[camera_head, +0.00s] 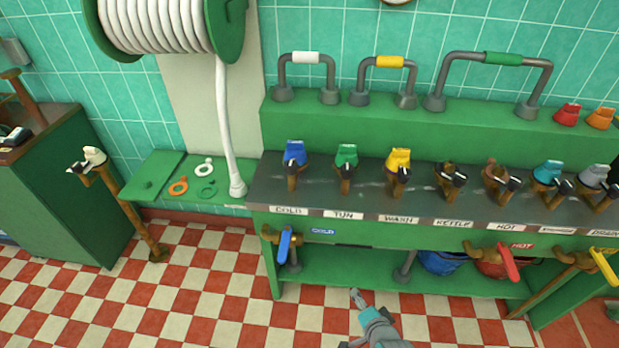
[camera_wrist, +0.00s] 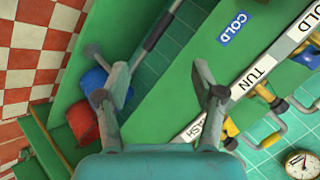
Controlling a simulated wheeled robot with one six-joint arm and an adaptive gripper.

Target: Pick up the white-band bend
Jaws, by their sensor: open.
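The white-band bend (camera_head: 306,58) is a grey U-shaped pipe with a white band on its top bar. In the head view it stands on the raised green shelf, leftmost of three bends, with its two feet on the shelf. I cannot make it out in the wrist view. My gripper (camera_head: 357,297) is low in front of the bench in the head view, well below and apart from the bend. In the wrist view my gripper (camera_wrist: 160,85) shows two spread fingers with nothing between them.
A yellow-band bend (camera_head: 389,62) and a larger green-band bend (camera_head: 502,59) stand to its right. A row of taps, including a blue one (camera_head: 294,154), lines the dark counter below. A hose reel (camera_head: 165,25) hangs at left. Checkered floor in front is clear.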

